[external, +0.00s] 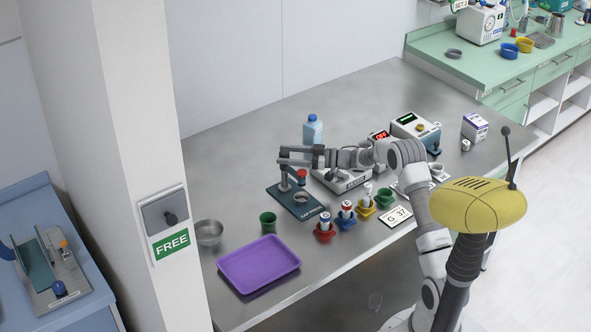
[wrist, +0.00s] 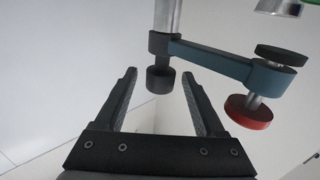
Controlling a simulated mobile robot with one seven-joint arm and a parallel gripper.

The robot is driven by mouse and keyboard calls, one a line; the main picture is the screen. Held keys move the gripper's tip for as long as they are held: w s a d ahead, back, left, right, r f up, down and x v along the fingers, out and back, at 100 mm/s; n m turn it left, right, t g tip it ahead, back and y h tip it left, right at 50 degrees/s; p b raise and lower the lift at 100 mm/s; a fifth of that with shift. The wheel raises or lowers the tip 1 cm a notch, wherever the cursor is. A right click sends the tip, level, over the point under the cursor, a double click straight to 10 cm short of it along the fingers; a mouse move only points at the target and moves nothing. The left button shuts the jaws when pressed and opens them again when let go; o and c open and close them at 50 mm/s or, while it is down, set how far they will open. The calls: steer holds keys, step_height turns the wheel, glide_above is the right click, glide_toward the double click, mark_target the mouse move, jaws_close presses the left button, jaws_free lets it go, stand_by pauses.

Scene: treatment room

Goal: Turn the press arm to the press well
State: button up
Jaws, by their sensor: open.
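The cap press stands on the steel table, with a dark base (external: 283,199) and a ring-like press well (external: 301,197) on it. Its post (external: 284,183) is upright at the left of the base. The teal press arm (wrist: 215,60) reaches right from the post in the wrist view, ending in a dark knob (wrist: 281,55) and a red pad (wrist: 248,112). Whether the pad lines up with the well is unclear. My gripper (external: 281,156) is open at the top of the press; in the wrist view its fingers (wrist: 159,74) stand either side of a dark cylinder (wrist: 160,82), without visible contact.
A blue-capped bottle (external: 312,131) stands behind the press and a scale-like device (external: 342,180) to its right. Several coloured cups, including a red one (external: 325,233), hold vials in front. A purple tray (external: 258,262), green cup (external: 268,222) and metal bowl (external: 208,232) lie front left.

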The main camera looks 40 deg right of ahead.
steer(key=shift+v, duration=1.75)
